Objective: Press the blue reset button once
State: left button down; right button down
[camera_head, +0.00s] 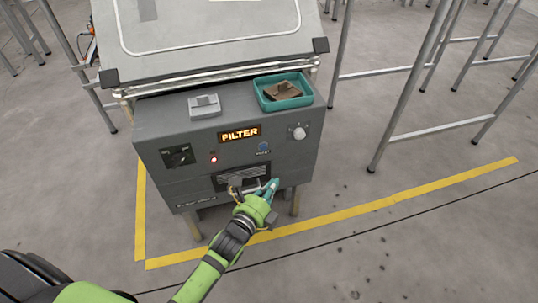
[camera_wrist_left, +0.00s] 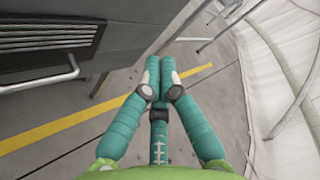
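The blue reset button (camera_head: 264,147) is on the right half of the grey machine's front panel, below and right of the lit display, with a small label under it. My left gripper (camera_head: 271,186) is in front of the lower panel, below the button and apart from it in the picture. In the left wrist view its teal fingers (camera_wrist_left: 160,78) come together at the tips with nothing between them. The button does not show in that view. My right gripper is in no view.
The grey machine (camera_head: 160,188) carries a lit "FILTER" display (camera_head: 239,133), a red light (camera_head: 213,158), a white knob (camera_head: 299,132) and a dark switch (camera_head: 178,155). A teal tray (camera_head: 262,99) and a grey block (camera_head: 204,106) sit on top. Metal frame legs (camera_head: 408,90) stand at right.

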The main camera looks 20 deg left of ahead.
aim_at(263, 147)
pick_arm(q)
jog(key=shift+w+d+r+m, duration=0.15)
jog(key=shift+r+m, duration=0.1)
jog(key=shift+r, duration=0.15)
jog(key=shift+w+d+r+m, duration=0.1)
jog(key=shift+r+m, duration=0.15)
jog(key=shift+r, duration=0.1)
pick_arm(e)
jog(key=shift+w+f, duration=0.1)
pick_arm(q)
jog(key=shift+a, duration=0.1)
jog(key=w+a+b, duration=0.3)
jog(key=w+a, duration=0.1)
jog(key=w, duration=0.3)
jog(key=shift+w+a, duration=0.15)
jog(key=shift+a, duration=0.25)
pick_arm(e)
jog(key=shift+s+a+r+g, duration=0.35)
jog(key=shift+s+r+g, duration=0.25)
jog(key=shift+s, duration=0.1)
pick_arm(q)
jog(key=shift+w+a, duration=0.1)
jog(key=shift+w, duration=0.05)
jog(key=shift+w+a, duration=0.15)
jog(key=shift+w, duration=0.05)
